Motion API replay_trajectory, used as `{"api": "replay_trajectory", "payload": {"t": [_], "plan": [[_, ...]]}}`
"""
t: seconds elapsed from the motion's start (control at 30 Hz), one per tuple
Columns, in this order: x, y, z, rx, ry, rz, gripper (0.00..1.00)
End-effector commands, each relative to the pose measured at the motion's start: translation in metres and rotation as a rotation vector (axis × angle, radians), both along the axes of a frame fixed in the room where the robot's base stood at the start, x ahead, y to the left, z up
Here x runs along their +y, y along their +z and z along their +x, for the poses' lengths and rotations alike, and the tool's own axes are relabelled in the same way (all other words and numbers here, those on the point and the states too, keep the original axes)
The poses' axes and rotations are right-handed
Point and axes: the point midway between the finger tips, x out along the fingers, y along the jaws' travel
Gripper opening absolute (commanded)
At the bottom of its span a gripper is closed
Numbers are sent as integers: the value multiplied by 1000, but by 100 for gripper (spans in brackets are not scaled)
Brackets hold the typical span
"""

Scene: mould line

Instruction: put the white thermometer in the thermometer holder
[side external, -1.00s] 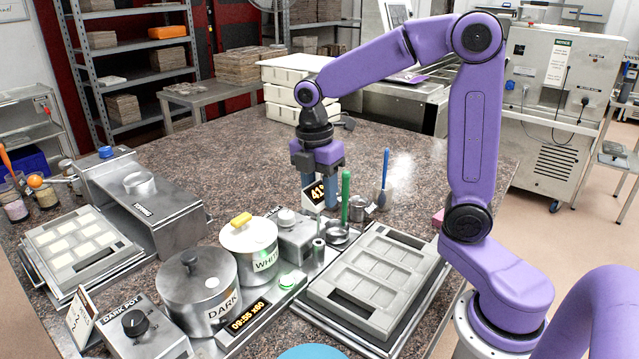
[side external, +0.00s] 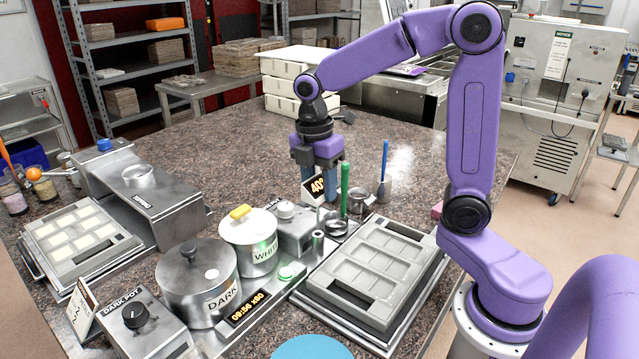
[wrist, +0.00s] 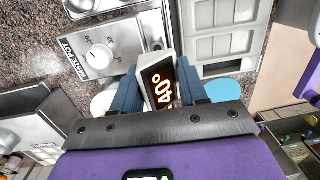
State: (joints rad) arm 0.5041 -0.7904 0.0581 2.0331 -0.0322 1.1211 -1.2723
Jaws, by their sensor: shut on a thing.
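The white thermometer (side external: 315,189) has a dark display with glowing orange digits reading about 40°. In the wrist view the thermometer (wrist: 158,82) sits between my two blue-grey fingers, display facing the camera. A small upright grey tube (side external: 318,241), which looks like the thermometer holder, stands between the white pot and the mould. The thermometer is above and behind it, apart from it. The thermometer's lower end is hard to make out.
The white pot (side external: 248,240) and dark pot (side external: 196,285) stand to the left. A mould (side external: 375,270) lies on the right. A green-handled tool (side external: 345,185) and a blue-handled one (side external: 384,165) stand upright close to my gripper.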

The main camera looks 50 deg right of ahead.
Motion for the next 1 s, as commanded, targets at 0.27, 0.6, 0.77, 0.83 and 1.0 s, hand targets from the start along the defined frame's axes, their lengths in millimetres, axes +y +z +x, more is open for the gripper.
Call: {"api": "replay_trajectory", "payload": {"t": [0.27,0.6,0.77,0.83,1.0], "plan": [[1,0,0,-1,1,0,7],[0,0,0,-1,0,0,7],[0,0,0,-1,0,0,7],[0,0,0,0,0,0,7],[0,-6,0,1,0,0,7]]}}
